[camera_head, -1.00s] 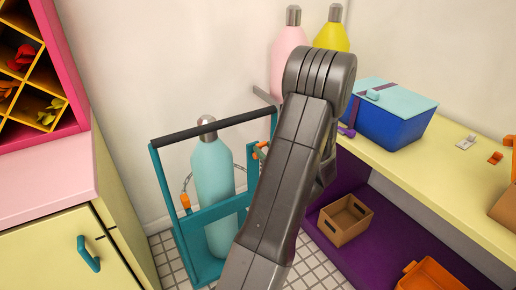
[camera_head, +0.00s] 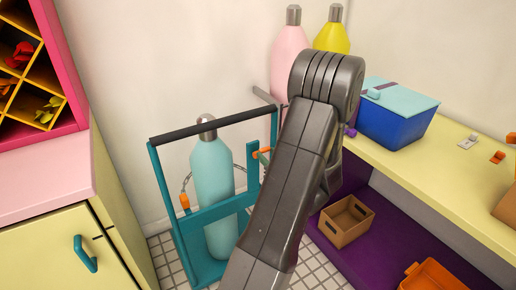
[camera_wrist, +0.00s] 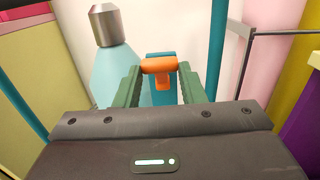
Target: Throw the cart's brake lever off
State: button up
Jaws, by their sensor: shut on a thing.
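The teal cart (camera_head: 205,215) stands on the tiled floor with a dark top bar. It holds an upright pale-teal gas cylinder (camera_head: 213,178), whose metal neck shows in the wrist view (camera_wrist: 104,25). The orange brake lever (camera_wrist: 158,67) sits on a teal upright in the wrist view. Its orange end also shows beside my arm in the head view (camera_head: 261,153). My gripper (camera_wrist: 159,86) is shut on the lever, a green finger on either side. My arm hides most of the gripper in the head view.
A chain with an orange clip (camera_head: 185,201) crosses the cylinder. At right a yellow bench (camera_head: 440,165) carries a blue box (camera_head: 395,120). Pink (camera_head: 287,50) and yellow (camera_head: 333,35) cylinders stand behind my arm. A yellow cabinet (camera_head: 55,245) is at left.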

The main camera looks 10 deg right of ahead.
jog(key=shift+s+d+f, duration=0.15)
jog(key=shift+s+f, duration=0.2)
jog(key=shift+f, duration=0.1)
jog(key=shift+f+b, duration=0.1)
jog(key=shift+b, duration=0.25)
jog(key=shift+s+d+f+b, duration=0.15)
jog(key=shift+s+f+b, duration=0.3)
jog(key=shift+f+b, duration=0.25)
jog(key=shift+f, duration=0.1)
jog(key=shift+s+d+f+b, duration=0.1)
jog(key=shift+s+f+b, duration=0.1)
jog(key=shift+f+b, duration=0.5)
jog(key=o, duration=0.9)
jog(key=shift+r, duration=0.1)
